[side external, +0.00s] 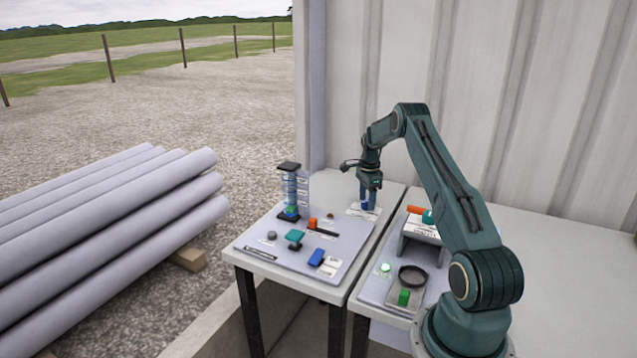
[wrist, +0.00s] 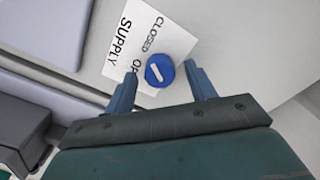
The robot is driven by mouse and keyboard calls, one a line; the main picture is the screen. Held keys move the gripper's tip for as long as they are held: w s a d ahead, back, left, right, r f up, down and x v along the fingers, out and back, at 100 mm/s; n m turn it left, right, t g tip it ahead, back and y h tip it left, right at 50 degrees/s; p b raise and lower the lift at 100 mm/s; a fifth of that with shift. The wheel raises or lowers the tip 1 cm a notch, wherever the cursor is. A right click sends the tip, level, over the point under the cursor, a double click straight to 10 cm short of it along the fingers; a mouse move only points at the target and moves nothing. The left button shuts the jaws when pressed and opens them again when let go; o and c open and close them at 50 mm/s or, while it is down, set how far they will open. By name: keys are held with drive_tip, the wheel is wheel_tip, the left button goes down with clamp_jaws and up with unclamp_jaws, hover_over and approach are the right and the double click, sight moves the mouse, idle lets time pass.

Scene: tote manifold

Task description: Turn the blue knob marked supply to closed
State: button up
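The blue round knob (wrist: 160,70) sits on a white label card (wrist: 121,52) in the wrist view, with a white bar across its top. The card reads SUPPLY, CLOSED, and a partly covered word starting with OP. The bar is tilted, and I cannot tell which end is its pointer. My gripper (wrist: 161,72) is open, with one blue finger on each side of the knob and visible gaps between. In the side view my gripper (side external: 368,200) points down over the card (side external: 356,211) at the back of the left table; the knob itself is hidden or too small there.
A second panel with a black ring (side external: 413,275) lies right. A corrugated wall (side external: 400,60) stands behind.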

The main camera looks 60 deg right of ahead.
sight(366, 201)
wheel_tip(366, 201, up, 14)
idle(1.0)
drive_tip(key=w+a+r+n+t+h, duration=0.1)
drive_tip(key=w+a+r+n, duration=0.1)
drive_tip(key=a+r+n, duration=0.9)
drive_tip(key=w+a+r+n+t, duration=0.15)
drive_tip(key=a+r, duration=0.65)
drive_tip(key=a, duration=0.9)
drive_tip(key=s+a+r+n+t, duration=0.1)
drive_tip(key=s+a+n, duration=0.25)
drive_tip(key=a, duration=0.35)
drive_tip(key=s+a+r+n, duration=0.1)
drive_tip(key=s+a+n, duration=0.2)
drive_tip(key=s+a, duration=0.3)
drive_tip(key=s+a+f+n+t, duration=0.1)
drive_tip(key=s+a+f+n, duration=0.1)
drive_tip(key=s+a+n, duration=0.2)
drive_tip(key=s+a+f+n+t+y, duration=0.1)
drive_tip(key=s+a+f+n, duration=0.1)
drive_tip(key=s+a+n, duration=0.2)
drive_tip(key=s+a, duration=0.2)
drive_tip(key=s, duration=0.1)
drive_tip(key=shift+f, duration=0.4)
